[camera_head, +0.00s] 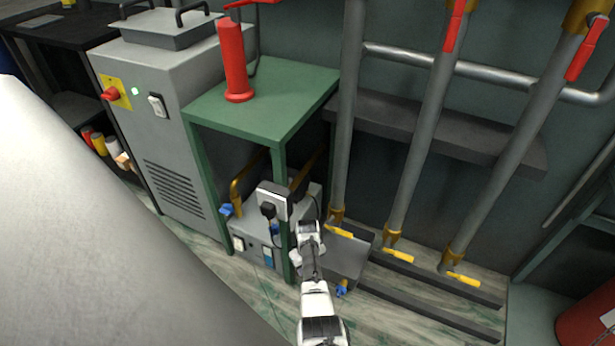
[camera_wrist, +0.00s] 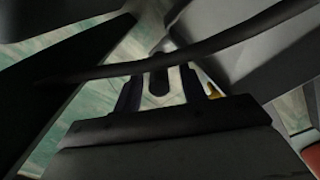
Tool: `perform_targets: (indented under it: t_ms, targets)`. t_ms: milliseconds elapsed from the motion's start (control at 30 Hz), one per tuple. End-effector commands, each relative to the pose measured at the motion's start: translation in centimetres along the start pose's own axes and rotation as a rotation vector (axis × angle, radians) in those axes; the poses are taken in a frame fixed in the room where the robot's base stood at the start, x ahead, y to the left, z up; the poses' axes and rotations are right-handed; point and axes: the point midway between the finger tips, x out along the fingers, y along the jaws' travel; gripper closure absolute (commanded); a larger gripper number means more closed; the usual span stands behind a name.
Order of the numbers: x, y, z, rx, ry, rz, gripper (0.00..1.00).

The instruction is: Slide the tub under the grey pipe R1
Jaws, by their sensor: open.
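A shallow grey tub (camera_head: 347,257) sits low by the foot of the leftmost grey pipe (camera_head: 346,120), partly hidden by my arm. A blue fitting (camera_head: 342,288) shows at its front edge. Three grey pipes come down here, each with a yellow lever at its foot; I cannot read which is R1. My arm reaches in from the bottom, and its end lies close to the tub's left side; the fingers are not clear in the head view. In the wrist view my gripper (camera_wrist: 160,82) is open, with a dark cable crossing in front. Contact with the tub cannot be told.
A green table (camera_head: 290,95) with a red cylinder (camera_head: 235,65) stands left of the pipes. A grey machine (camera_head: 268,258) with blue fittings sits beneath it. Dark floor rails (camera_head: 430,310) run along below the pipes. A red tank (camera_head: 588,322) stands at lower right.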

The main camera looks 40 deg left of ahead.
Motion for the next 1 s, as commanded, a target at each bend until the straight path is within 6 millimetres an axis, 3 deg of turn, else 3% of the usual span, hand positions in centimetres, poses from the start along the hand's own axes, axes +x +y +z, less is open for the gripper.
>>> perform_targets:
  t_ms: [167,600,800,1000]
  targets:
    - [-2.0,0.0,0.0,0.000,-0.002,-0.001,0.59]
    - [-11.4,-0.1,0.0,0.000,-0.003,-0.002,0.59]
    - [-13.4,0.0,0.0,0.000,-0.001,-0.001,0.59]
    - [-13.8,0.0,0.0,0.000,0.000,0.000,0.59]
